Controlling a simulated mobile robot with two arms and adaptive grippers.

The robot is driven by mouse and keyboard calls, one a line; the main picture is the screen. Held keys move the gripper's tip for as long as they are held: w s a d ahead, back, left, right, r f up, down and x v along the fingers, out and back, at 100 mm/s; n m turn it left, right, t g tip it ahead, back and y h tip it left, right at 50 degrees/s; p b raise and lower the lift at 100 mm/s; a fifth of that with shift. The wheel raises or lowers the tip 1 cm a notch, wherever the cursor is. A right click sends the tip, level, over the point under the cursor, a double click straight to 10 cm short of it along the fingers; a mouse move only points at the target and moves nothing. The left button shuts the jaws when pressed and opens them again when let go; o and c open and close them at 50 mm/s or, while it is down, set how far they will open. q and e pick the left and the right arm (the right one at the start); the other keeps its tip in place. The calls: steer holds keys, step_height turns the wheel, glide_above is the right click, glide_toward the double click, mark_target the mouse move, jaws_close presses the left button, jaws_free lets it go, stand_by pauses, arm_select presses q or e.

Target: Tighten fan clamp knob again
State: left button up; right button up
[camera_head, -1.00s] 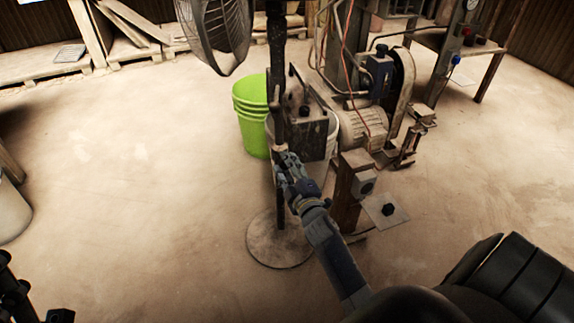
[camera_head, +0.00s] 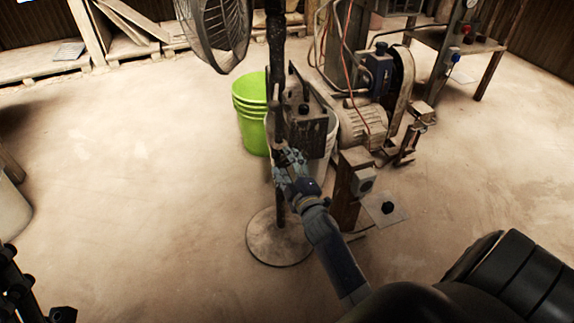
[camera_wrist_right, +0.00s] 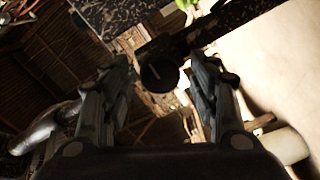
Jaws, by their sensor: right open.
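A grey fan (camera_head: 214,32) stands on a dark upright pole (camera_head: 276,60) with a round base plate (camera_head: 279,238) on the floor. My right gripper (camera_head: 287,158) is at the pole, about halfway down. In the right wrist view, a dark round knob (camera_wrist_right: 160,75) with a light line across its face sits between the open fingers (camera_wrist_right: 163,88). A gap shows on either side of the knob, and the fingers are not closed on it. In the head view the knob is hidden behind the gripper. My left gripper is not clearly shown.
Green buckets (camera_head: 250,112) stand just behind the pole on the left. A machine with a motor (camera_head: 362,122) and belt guard stands close on the right, with a wooden post (camera_head: 347,188) before it. The floor to the left is clear.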

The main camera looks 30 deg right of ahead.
steer(key=v, duration=1.2)
